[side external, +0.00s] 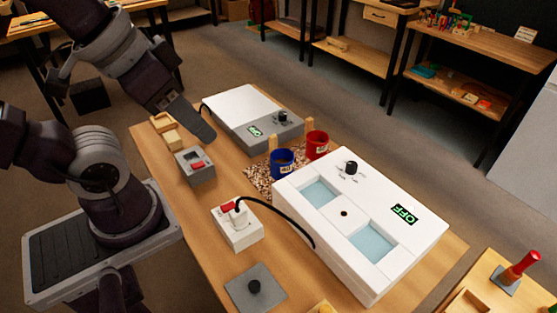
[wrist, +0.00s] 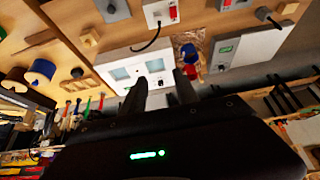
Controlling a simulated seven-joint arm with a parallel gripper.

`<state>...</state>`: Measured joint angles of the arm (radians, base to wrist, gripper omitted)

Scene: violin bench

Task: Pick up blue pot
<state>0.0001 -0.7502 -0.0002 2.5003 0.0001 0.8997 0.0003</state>
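The blue pot (side external: 281,163) stands upright on a speckled brown mat (side external: 257,181), between the two white-topped devices. In the wrist view the blue pot (wrist: 188,50) shows beyond my fingers, near the tip of the right one. My gripper (wrist: 160,84) is open, with its two fingers apart and nothing visible between them. In the side view my gripper (side external: 203,131) is up and to the left of the blue pot, apart from it; only part of its fingers shows there.
A red pot (side external: 317,146) stands close behind and right of the blue pot. A large white device marked OFF (side external: 375,195) is in front, and a grey-and-white device (side external: 243,108) is behind. A switch box (side external: 237,232) with a black cable stands nearby.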

